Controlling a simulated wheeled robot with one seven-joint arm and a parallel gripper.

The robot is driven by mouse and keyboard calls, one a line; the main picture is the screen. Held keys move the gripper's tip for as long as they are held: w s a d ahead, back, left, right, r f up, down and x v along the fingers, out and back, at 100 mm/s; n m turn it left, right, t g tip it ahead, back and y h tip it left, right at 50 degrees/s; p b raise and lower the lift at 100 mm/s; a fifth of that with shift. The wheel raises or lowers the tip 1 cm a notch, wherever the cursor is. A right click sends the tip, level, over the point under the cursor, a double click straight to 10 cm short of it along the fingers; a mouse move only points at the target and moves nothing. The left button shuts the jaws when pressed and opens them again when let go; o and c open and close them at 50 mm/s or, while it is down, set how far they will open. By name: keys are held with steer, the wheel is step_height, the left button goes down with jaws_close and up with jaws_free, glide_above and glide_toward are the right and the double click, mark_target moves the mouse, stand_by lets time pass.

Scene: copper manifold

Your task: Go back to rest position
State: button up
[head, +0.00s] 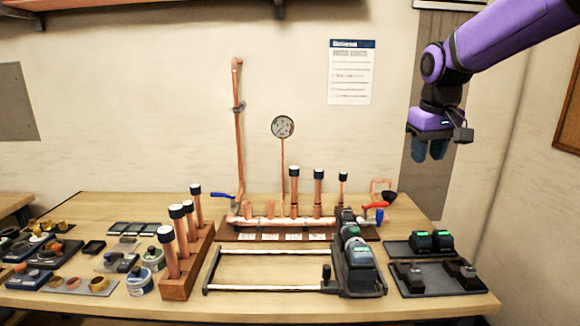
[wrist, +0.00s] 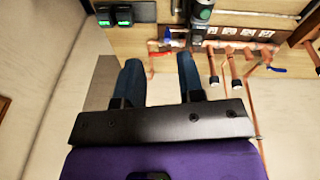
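My gripper (head: 429,150) hangs from my purple arm at the upper right of the head view, high above the right end of the bench and close to the wall. In the wrist view my gripper (wrist: 161,82) shows two dark blue fingers set well apart with nothing between them. It is open and empty. The copper manifold (head: 285,220) stands on a dark base at the back of the bench, with upright pipes and a round gauge (head: 283,127). It also shows at the upper right of the wrist view (wrist: 240,48). My gripper is apart from it.
On the wooden bench (head: 110,206) are a pipe rack (head: 181,284), a black tool with two rails (head: 357,262), a tray of batteries (head: 431,243) and, at left, several small fittings. A paper sheet (head: 351,72) hangs on the wall. Open air surrounds my gripper.

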steer(key=s+d+f+m+t, duration=0.1)
steer(key=s+t, duration=0.2)
steer(key=s, duration=2.5)
steer(key=shift+d+f+m+y, duration=0.2)
steer(key=shift+f+m+y, duration=0.1)
steer(key=shift+m, duration=0.1)
